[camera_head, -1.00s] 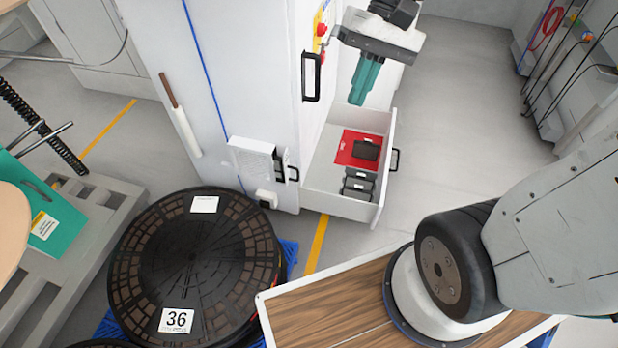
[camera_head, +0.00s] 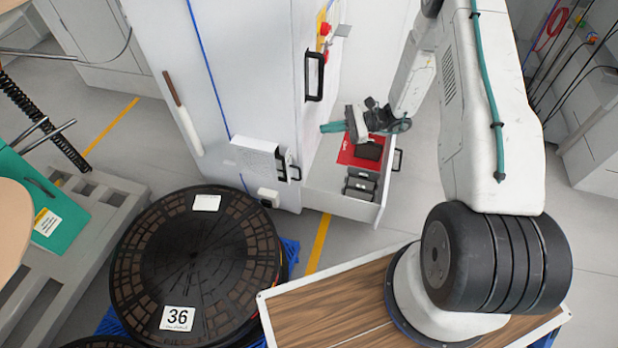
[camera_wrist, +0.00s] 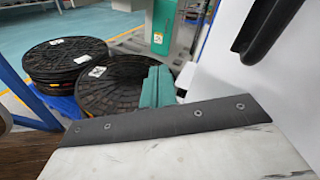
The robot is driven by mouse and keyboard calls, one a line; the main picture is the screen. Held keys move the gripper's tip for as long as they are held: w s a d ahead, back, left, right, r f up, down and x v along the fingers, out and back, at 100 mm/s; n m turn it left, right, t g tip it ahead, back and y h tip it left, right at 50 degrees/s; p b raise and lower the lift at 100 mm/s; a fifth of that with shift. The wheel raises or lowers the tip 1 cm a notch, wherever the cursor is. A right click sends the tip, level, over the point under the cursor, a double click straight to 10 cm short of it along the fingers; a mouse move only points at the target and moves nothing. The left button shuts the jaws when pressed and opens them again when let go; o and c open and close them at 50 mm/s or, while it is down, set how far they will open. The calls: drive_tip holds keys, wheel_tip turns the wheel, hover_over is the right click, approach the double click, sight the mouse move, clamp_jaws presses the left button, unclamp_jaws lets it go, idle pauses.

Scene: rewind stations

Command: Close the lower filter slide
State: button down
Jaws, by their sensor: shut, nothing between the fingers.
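A white cabinet (camera_head: 262,70) stands at the centre of the head view. I cannot tell for sure whether this is the lower filter slide. A white drawer (camera_head: 340,205) stands open at the cabinet's right side, with a black handle (camera_head: 397,160). My gripper (camera_head: 326,127) is above this open drawer, its teal fingers pointing left towards the cabinet. In the wrist view my gripper (camera_wrist: 157,86) is shut and empty, apart from any handle.
A tall black handle (camera_head: 314,78) juts from the cabinet's edge; a black handle (camera_wrist: 262,35) is close in the wrist view.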

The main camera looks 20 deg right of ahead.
drive_tip(key=s+d+f+m+t+h, duration=0.25)
drive_tip(key=f+m+t, duration=0.3)
drive_tip(key=f, duration=0.85)
drive_tip(key=s+d+f+m+t+h, duration=0.15)
drive_tip(key=s+f+m+t, duration=0.35)
drive_tip(key=f, duration=0.9)
drive_tip(key=x, duration=1.4)
drive_tip(key=shift+w+f+g, duration=0.2)
drive_tip(key=shift+w+g, duration=0.15)
drive_tip(key=shift+w, duration=0.1)
drive_tip(key=shift+m, duration=0.25)
